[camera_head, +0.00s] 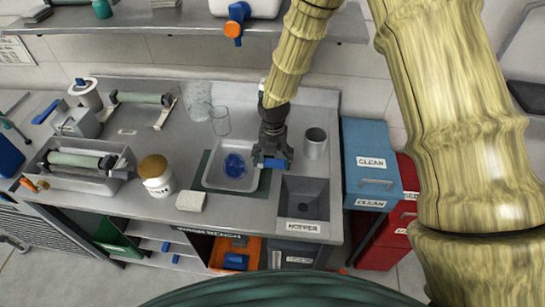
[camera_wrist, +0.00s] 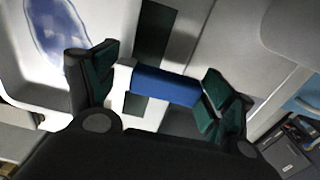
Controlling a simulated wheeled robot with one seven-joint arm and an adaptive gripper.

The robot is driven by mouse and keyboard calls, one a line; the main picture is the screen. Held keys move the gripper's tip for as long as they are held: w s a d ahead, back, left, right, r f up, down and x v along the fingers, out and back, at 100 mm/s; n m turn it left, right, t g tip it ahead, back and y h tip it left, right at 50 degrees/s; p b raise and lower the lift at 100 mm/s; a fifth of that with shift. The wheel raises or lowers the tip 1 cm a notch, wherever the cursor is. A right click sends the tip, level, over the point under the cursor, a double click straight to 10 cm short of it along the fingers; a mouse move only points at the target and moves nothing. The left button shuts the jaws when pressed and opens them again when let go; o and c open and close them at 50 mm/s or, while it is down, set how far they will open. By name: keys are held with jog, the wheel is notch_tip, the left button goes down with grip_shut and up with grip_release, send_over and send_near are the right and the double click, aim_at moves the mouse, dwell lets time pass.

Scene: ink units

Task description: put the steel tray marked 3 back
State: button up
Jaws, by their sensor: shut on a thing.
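A pale shallow tray (camera_head: 212,182) with a deep blue patch (camera_head: 235,165) in it sits on a dark green mat (camera_head: 263,186) on the bench. No number is readable on it. Its rim and blue patch also show in the wrist view (camera_wrist: 20,85), at upper left. My gripper (camera_head: 272,160) is at the tray's right side, pointing down. In the wrist view my gripper (camera_wrist: 160,86) is shut on a blue bar-shaped grip (camera_wrist: 168,85), which lies between the two dark green fingers. A pale piece joins the grip's left end; whether it belongs to the tray is unclear.
A recessed hopper (camera_head: 303,196) and a grey metal cup (camera_head: 315,143) are close on the right. A clear beaker (camera_head: 221,121) stands behind the tray. A lidded jar (camera_head: 157,178) and a pale block (camera_head: 191,201) are to the left. Blue drawers (camera_head: 370,160) stand beyond the bench's right end.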

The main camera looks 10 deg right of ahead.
jog(key=shift+f, duration=0.1)
jog(key=o, duration=1)
jog(key=shift+o, duration=0.2)
notch_tip(320, 180, up, 12)
jog(key=b, duration=0.4)
jog(key=shift+d, duration=0.1)
